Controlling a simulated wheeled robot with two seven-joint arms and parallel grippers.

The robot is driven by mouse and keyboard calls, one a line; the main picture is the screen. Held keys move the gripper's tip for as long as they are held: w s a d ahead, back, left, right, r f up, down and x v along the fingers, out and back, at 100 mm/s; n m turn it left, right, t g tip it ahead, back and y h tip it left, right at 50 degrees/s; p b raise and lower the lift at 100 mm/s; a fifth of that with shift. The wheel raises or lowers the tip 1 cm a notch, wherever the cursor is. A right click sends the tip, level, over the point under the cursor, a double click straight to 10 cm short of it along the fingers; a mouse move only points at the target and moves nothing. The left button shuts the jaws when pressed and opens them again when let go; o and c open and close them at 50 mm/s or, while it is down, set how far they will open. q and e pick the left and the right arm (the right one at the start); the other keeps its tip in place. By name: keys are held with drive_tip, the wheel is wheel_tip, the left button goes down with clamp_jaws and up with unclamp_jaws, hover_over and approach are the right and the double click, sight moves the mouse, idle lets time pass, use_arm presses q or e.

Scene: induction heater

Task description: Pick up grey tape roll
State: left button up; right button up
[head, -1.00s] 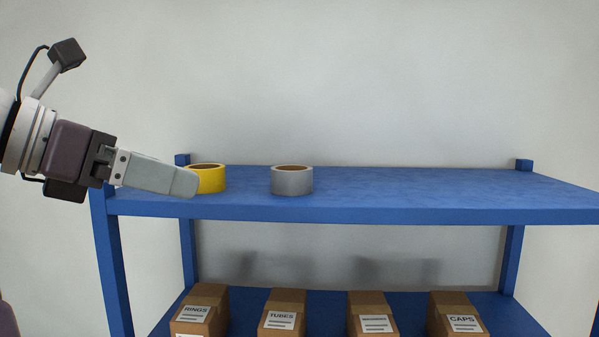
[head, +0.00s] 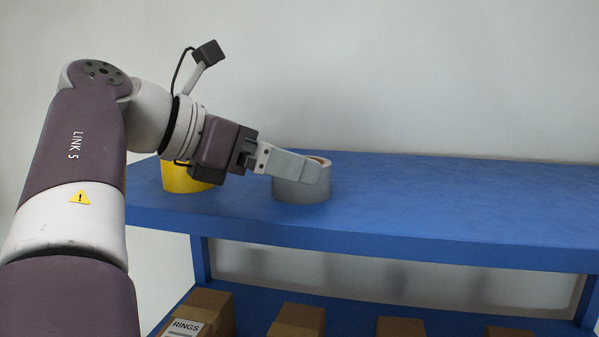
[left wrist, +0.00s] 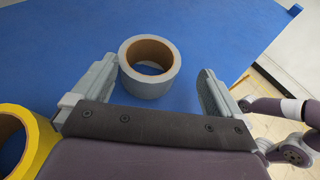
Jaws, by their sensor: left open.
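The grey tape roll (head: 302,188) lies flat on the blue shelf top, its hole facing up. In the left wrist view the grey tape roll (left wrist: 150,87) shows between and just ahead of the two spread fingers, closer to the left finger. My left gripper (head: 300,172) reaches in from the left, and its finger covers part of the roll in the head view. The left gripper (left wrist: 160,88) is open with nothing held. Whether a finger touches the roll I cannot tell. My right gripper is not in view.
A yellow tape roll (head: 186,179) stands left of the grey one, partly behind my left wrist; it also shows in the left wrist view (left wrist: 42,150). The blue shelf top (head: 450,200) is clear to the right. Boxes, one labelled RINGS (head: 205,312), sit on the lower shelf.

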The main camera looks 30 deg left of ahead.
use_arm(q)
drive_tip(key=w+f+p, duration=0.1)
drive_tip(key=w, duration=0.1)
drive_tip(key=w+d+f, duration=0.1)
drive_tip(key=w, duration=0.1)
drive_tip(key=w+f+p, duration=0.1)
drive_tip(key=w, duration=0.1)
drive_tip(key=shift+d+p, duration=0.25)
drive_tip(key=shift+p, duration=0.1)
drive_tip(key=shift+s+d+f, duration=0.1)
drive_tip(key=shift+s+d, duration=0.05)
drive_tip(key=shift+s, duration=0.4)
drive_tip(key=shift+c, duration=0.3)
drive_tip(key=c, duration=0.5)
drive_tip(key=shift+w, duration=0.15)
drive_tip(key=c, duration=0.3)
drive_tip(key=shift+w, duration=0.1)
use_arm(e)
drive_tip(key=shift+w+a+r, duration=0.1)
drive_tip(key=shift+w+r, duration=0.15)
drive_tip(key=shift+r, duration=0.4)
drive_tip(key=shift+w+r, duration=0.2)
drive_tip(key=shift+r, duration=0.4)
